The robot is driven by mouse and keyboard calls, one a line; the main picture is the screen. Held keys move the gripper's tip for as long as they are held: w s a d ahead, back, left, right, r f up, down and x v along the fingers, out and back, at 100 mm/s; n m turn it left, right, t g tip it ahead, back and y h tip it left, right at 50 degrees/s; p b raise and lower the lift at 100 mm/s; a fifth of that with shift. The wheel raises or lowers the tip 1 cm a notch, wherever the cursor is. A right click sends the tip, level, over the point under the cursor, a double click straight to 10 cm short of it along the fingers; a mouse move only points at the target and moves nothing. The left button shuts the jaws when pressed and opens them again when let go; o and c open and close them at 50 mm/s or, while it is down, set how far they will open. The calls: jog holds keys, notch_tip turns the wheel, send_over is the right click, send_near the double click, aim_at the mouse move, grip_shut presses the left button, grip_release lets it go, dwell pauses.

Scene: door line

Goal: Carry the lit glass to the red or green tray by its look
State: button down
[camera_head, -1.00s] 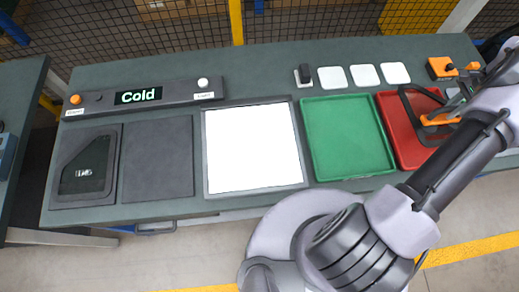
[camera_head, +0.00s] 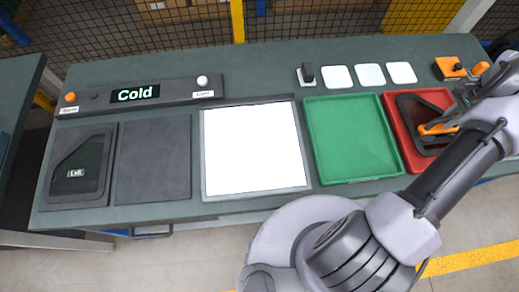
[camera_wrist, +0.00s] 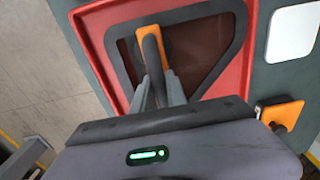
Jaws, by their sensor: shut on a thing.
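A dark-framed, roughly triangular glass (camera_head: 408,103) is over the red tray (camera_head: 391,98) at the right of the bench. The wrist view shows the glass (camera_wrist: 207,58) inside the outline of the red tray (camera_wrist: 241,85); whether it rests on the floor of the tray is hard to tell. My gripper (camera_wrist: 153,88) is shut on an orange holder with a grey bar (camera_wrist: 151,50) set against the glass. The green tray (camera_head: 348,135) beside it is empty. The white lit panel (camera_head: 253,148) is bare. A second dark glass (camera_head: 78,172) lies on the left mat.
A display reading "Cold" (camera_head: 135,94) sits in a console at the back left, with an orange knob and a white knob. A bare dark mat (camera_head: 155,160) lies beside the second glass. Several white squares (camera_head: 370,74) and an orange block (camera_head: 450,68) stand behind the trays.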

jog(key=shift+f+b, duration=0.3)
jog(key=shift+f, duration=0.05)
dwell(0.3)
jog(key=c, duration=1.3)
grip_release()
jog(key=shift+o, duration=0.2)
